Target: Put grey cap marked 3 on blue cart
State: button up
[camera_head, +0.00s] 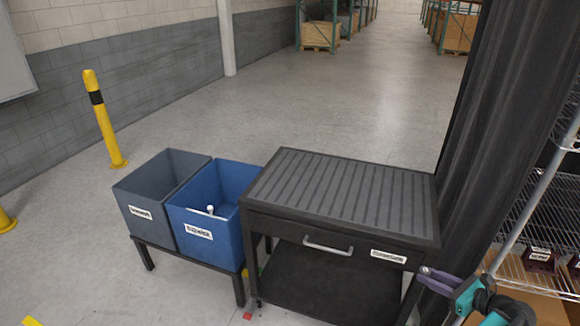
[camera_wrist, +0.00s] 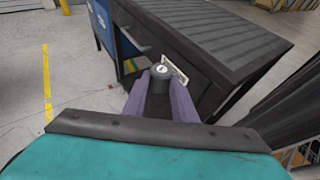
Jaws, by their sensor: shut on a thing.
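My gripper (camera_wrist: 158,80) has purple fingers and is shut on a dark grey cap (camera_wrist: 160,76) with a small white mark on top, too small to read surely. In the head view my gripper (camera_head: 426,272) is at the lower right, by the front right corner of a dark cart (camera_head: 340,190). The cap is hard to make out there. The cart has a ridged grey top, a drawer with a handle and a lower shelf. It looks black and grey, not blue. It also shows in the wrist view (camera_wrist: 215,35), beyond the fingers. The cart top is empty.
A blue bin (camera_head: 222,229) with a small white-topped item inside and a grey bin (camera_head: 148,180) stand on a low stand left of the cart. A dark curtain (camera_head: 500,110) and wire shelves (camera_head: 535,200) are at the right. A yellow post (camera_head: 103,120) stands far left.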

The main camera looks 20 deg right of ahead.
notch_tip(320, 180, down, 6)
jog(key=b, duration=0.5)
jog(key=shift+s+f+b, duration=0.25)
jog(key=shift+b, duration=0.05)
